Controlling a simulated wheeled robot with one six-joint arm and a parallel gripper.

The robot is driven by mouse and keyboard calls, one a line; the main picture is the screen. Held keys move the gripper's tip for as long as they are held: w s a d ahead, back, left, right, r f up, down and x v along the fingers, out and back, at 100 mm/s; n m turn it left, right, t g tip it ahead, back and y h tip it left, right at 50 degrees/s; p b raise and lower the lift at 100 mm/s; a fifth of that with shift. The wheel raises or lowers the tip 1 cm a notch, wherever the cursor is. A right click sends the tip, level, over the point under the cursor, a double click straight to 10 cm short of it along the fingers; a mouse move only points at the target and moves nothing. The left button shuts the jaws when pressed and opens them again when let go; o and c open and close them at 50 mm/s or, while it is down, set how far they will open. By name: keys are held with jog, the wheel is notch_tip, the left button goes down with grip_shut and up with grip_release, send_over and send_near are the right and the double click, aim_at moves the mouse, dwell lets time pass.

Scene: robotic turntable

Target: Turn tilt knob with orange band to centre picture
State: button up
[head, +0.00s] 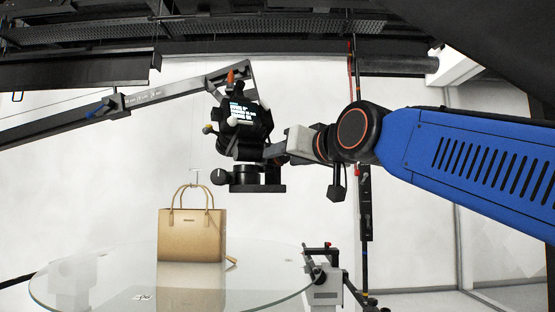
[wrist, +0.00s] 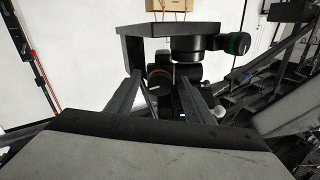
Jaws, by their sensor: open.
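A dark knob with an orange band (wrist: 158,71) shows in the wrist view, between and just beyond my open fingers. My gripper (wrist: 160,84) points at it, and I cannot tell whether either finger touches it. In the head view my gripper (head: 272,150) is at the right side of the black camera rig (head: 242,140), and its fingertips are partly hidden there. The rig's small lit screen (head: 241,112) faces me; its text is too small to read. I cannot make out the banded knob in the head view.
A tan handbag (head: 191,236) stands on the round glass turntable (head: 75,284) below the rig. A boom (head: 150,94) reaches in from the left. A dark plate (wrist: 150,32) and a green-ended knob (wrist: 238,43) lie beyond my fingers. A stand is at the right.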

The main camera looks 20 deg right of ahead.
jog(key=shift+w, duration=0.15)
jog(key=c, duration=1.1)
jog(key=shift+o, duration=0.2)
jog(key=n, duration=0.7)
jog(key=shift+n, duration=0.3)
jog(key=n, duration=0.6)
jog(key=shift+n, duration=0.4)
